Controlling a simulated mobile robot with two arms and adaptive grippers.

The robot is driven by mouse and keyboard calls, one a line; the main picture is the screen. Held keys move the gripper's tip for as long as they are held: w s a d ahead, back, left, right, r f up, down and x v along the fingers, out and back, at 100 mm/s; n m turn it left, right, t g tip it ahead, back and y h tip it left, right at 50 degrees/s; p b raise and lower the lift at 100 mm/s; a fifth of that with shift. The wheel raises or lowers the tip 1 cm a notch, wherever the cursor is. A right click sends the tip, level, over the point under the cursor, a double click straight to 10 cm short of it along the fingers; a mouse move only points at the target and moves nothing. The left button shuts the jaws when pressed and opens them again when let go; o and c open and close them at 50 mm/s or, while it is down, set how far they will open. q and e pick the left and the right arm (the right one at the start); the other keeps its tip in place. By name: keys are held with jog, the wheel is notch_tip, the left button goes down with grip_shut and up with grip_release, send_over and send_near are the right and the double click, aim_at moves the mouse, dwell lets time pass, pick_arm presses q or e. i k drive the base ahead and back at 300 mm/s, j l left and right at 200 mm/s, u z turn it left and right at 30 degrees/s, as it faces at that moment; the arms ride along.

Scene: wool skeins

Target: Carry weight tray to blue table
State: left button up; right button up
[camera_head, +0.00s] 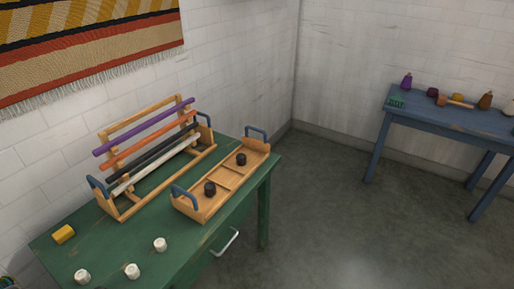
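The weight tray (213,192) is a shallow wooden tray with a blue-grey handle at each end. It lies on the green table (125,243), near that table's right edge. Two small dark weights (210,189) sit in it, one in the near part and one in the far part (241,159). The blue table (440,118) stands at the right against the far wall, across the floor. Neither of my grippers shows in the head view.
A wooden rack (130,209) with coloured rods stands left of the tray, close beside it. Several white cylinders (160,244) and a yellow block (64,234) lie on the green table's near part. Bottles (485,101) and small items stand on the blue table. Floor (320,200) between the tables is clear.

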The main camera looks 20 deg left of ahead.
aim_at(455, 117)
jog(key=u, duration=0.55)
jog(key=i+l+u, duration=0.1)
jog(key=u, duration=0.35)
jog(key=i+l+u, duration=0.2)
jog(key=u, duration=0.25)
jog(key=i+l+u, duration=0.15)
jog(key=u, duration=0.3)
jog(key=l+u, duration=0.4)
jog(key=i+j, duration=0.05)
